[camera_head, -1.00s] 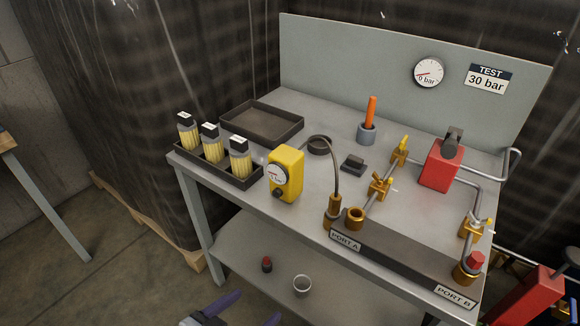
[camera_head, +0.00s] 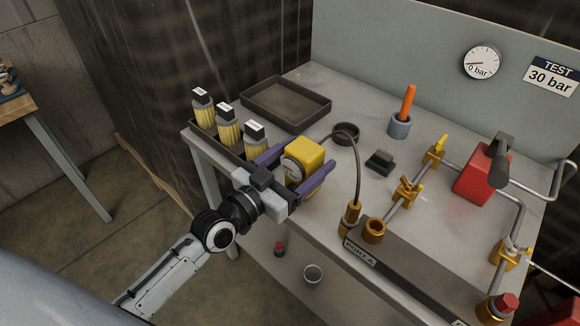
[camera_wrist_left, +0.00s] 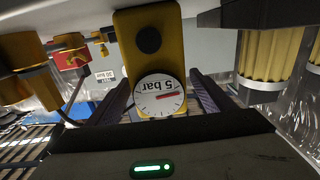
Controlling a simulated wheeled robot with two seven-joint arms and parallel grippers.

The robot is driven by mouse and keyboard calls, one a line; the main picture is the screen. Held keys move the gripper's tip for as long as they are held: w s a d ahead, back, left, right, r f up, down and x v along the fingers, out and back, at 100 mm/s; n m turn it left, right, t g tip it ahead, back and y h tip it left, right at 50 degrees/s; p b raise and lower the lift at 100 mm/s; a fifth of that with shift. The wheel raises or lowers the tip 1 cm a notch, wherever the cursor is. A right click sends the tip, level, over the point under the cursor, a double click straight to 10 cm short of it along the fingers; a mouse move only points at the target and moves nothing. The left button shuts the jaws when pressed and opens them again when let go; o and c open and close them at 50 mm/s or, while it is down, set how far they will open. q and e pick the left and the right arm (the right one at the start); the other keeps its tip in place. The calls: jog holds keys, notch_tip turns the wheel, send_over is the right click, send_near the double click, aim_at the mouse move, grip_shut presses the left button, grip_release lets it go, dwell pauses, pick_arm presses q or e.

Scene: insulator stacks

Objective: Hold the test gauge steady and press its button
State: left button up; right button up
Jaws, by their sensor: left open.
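The yellow test gauge (camera_head: 307,153) stands on the table near its front edge, with a hose running from it to the fitting at port A. My left gripper (camera_head: 297,178) is open, with one purple finger on each side of the gauge. The left wrist view shows the gauge body (camera_wrist_left: 148,55) upside down between the fingers, its round dial (camera_wrist_left: 158,96) marked 5 bar and a dark round button (camera_wrist_left: 148,39) on its face. I cannot tell whether the fingers touch it. My right gripper is not in view.
A rack of several yellow-bodied bottles (camera_head: 228,120) stands close on the left. An empty dark tray (camera_head: 285,103) is behind. The port A manifold (camera_head: 400,275), brass valves (camera_head: 405,191) and a red block (camera_head: 478,172) are on the right.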

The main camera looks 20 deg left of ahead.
pick_arm(q)
jog(key=shift+x, duration=1.8)
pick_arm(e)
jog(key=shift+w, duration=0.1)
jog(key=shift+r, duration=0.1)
pick_arm(q)
jog(key=c, duration=1.3)
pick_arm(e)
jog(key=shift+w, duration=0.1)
pick_arm(q)
jog(key=shift+c, duration=0.4)
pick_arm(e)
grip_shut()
